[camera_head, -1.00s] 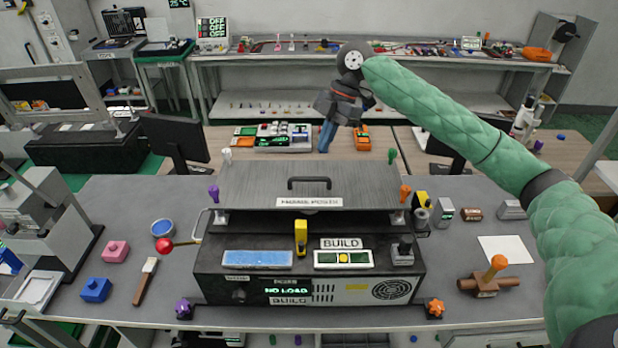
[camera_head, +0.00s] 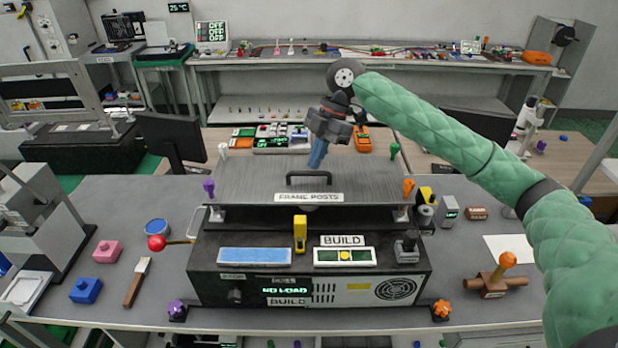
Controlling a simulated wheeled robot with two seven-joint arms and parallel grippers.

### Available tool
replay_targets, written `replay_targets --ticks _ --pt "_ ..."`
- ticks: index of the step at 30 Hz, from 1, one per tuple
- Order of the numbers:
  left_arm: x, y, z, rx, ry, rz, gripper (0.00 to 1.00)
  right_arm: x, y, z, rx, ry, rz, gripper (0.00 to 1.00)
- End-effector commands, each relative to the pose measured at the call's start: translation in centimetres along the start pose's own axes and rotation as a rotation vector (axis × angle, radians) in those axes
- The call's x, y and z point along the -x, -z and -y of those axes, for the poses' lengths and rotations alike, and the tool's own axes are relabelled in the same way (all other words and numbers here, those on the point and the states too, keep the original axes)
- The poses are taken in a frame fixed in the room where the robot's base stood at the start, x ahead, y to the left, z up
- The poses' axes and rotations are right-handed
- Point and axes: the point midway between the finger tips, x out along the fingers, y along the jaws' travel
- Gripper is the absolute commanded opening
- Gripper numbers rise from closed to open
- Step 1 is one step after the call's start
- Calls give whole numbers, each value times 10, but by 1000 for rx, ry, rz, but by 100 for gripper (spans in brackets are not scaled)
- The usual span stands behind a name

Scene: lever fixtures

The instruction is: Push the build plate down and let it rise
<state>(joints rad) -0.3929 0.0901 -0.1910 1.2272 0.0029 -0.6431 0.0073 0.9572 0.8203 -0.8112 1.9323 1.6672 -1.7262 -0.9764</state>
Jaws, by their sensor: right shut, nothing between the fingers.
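The build plate (camera_head: 255,186) is a flat grey plate with a dark arched handle (camera_head: 308,175), raised above a dark machine base (camera_head: 205,262). A label on its front edge seems to read "FRAME POSTS". Coloured knobs top posts at its corners, purple and orange in front, white and green behind. My right gripper (camera_head: 316,165) is shut and empty, its blue fingers pointing down just behind or above the handle. I cannot tell whether the fingertips touch the plate. The base display (camera_head: 285,291) reads "NO LOAD". My left gripper is not in view.
A lever with a red ball (camera_head: 157,243) sticks out left of the base. A brush (camera_head: 137,283), a blue block (camera_head: 86,290) and a pink block (camera_head: 107,252) lie on the left. A brown fixture with an orange knob (camera_head: 494,275) stands on the right.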

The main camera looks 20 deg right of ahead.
Motion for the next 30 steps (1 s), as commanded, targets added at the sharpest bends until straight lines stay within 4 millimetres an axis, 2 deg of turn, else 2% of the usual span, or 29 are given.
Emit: replay_targets --ticks 7,19,27,30 --pt "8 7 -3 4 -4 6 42 -7 0 0 0 0 0 0" --pt "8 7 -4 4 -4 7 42 -9 0 0 1 2 -1 0" --pt "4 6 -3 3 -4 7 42 -27 -8 0 1 4 -3 0" --pt "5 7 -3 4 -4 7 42 -26 -8 0 2 3 -2 0"
